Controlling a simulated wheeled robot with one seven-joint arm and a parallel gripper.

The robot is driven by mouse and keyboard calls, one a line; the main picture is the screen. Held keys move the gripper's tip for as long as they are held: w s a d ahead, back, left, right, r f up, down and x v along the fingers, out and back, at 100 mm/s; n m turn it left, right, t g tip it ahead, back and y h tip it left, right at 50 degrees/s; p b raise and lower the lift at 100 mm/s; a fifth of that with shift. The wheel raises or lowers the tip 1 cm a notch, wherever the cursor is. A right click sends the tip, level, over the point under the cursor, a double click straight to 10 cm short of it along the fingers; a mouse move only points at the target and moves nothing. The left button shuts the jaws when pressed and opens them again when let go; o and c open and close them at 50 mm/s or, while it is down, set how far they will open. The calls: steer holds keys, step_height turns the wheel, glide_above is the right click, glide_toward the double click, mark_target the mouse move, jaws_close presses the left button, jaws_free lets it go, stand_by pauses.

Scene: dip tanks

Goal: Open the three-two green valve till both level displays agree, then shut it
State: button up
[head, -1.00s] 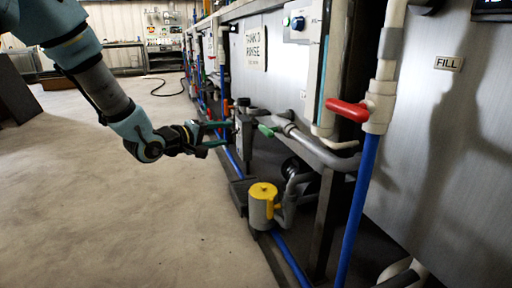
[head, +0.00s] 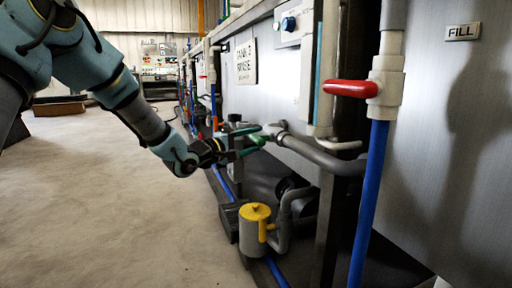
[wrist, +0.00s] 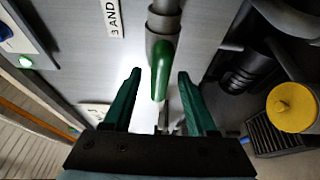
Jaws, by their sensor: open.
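The green valve handle (wrist: 161,70) hangs from a grey pipe fitting in the wrist view, near a label reading "3 AND". It also shows in the head view (head: 258,139). My gripper (wrist: 160,73) is open, with one green finger on each side of the handle. The handle's end appears between the fingers, with a gap on both sides; I cannot tell its exact depth. In the head view my gripper (head: 247,142) reaches the grey pipe from the left. No level display is readable in these frames.
A red-handled valve (head: 350,88) sits on the white and blue pipe to the right, near a FILL label (head: 462,31). A yellow-topped pump (head: 256,213) stands low, below my gripper. The floor (head: 110,200) at left is clear.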

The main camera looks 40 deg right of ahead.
steer(key=shift+d, duration=0.9)
steer(key=shift+c, duration=0.2)
jaws_close()
